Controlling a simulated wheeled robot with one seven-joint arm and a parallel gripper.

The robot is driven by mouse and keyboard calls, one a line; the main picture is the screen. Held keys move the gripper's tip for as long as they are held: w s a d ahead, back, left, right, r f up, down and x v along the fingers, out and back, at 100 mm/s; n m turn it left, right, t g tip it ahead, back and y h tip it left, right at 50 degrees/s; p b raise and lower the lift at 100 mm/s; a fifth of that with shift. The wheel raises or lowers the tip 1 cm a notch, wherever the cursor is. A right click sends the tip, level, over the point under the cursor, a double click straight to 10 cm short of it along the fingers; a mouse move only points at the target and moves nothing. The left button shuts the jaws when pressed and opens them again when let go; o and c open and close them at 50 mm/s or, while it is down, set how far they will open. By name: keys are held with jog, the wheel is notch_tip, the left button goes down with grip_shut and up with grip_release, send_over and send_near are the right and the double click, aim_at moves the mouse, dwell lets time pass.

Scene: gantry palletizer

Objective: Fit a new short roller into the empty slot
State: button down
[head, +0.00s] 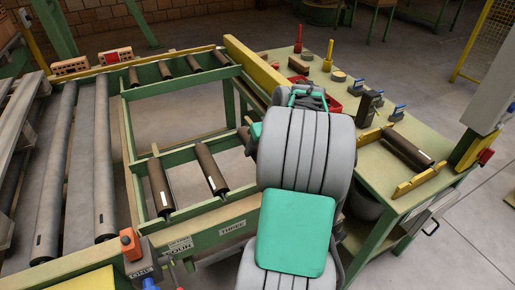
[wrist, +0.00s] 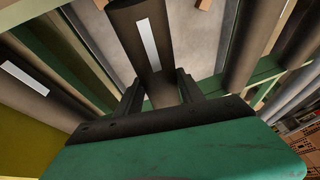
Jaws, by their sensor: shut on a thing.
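In the wrist view, my gripper (wrist: 161,92) is shut on a dark brown short roller (wrist: 124,18) with a white label strip, which runs away between the two fingers. A second labelled roller (wrist: 60,108) lies to the left of it. Two short brown rollers (head: 160,186) (head: 211,170) sit across the near lane of the green conveyor frame (head: 128,150). The lane to their right is partly hidden by my arm, so I cannot tell the empty slot there. Another dark roller (head: 408,150) lies on the green bench.
The green bench (head: 350,205) on the right holds yellow supports (head: 415,180), a red tray (head: 345,104) and several blue-handled tools. Several short rollers (head: 164,70) sit in the far lane. Long grey rollers (head: 104,165) fill the left. Control buttons (head: 130,243) stand at the near corner.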

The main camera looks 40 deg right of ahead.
jog(key=shift+f+b, duration=0.5)
jog(key=shift+f, duration=0.25)
jog(key=c, duration=0.7)
grip_release()
jog(key=shift+o, duration=0.2)
jog(key=v, duration=0.7)
jog(key=shift+s+r, duration=0.15)
jog(key=shift+r, duration=0.25)
